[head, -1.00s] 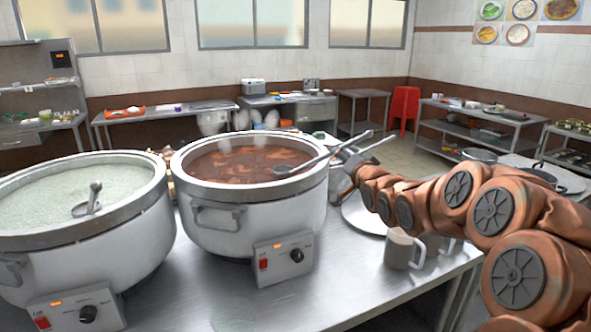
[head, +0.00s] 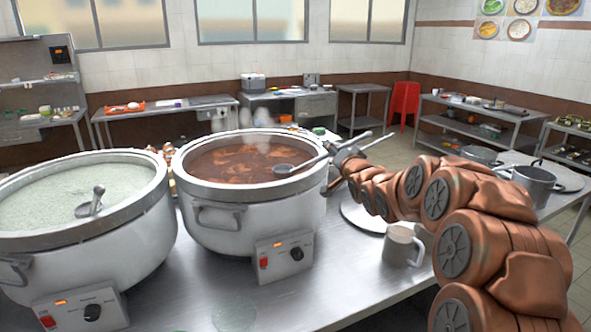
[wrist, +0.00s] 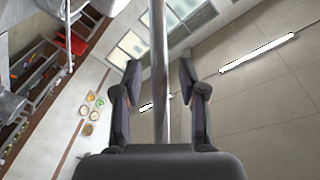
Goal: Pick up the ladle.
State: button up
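A grey metal ladle (head: 300,164) rests in the right stockpot (head: 225,212), its bowl at the brown congee and its handle leaning over the right rim. My gripper (head: 347,153) is beside that rim at the handle, small and partly hidden by my arm in the head view. In the wrist view my gripper (wrist: 160,88) has its fingers apart, with a metal rod (wrist: 159,60), apparently the handle, running between them. Gaps show on both sides of it.
The left stockpot (head: 75,240) holds pale congee and another ladle (head: 92,203). A grey mug (head: 402,245) stands on the metal table (head: 330,290) below my arm. A metal pot (head: 538,185) stands further right. The table front between pot and mug is clear.

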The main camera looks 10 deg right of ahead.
grip_shut()
jog(key=shift+r, duration=0.1)
dwell(0.7)
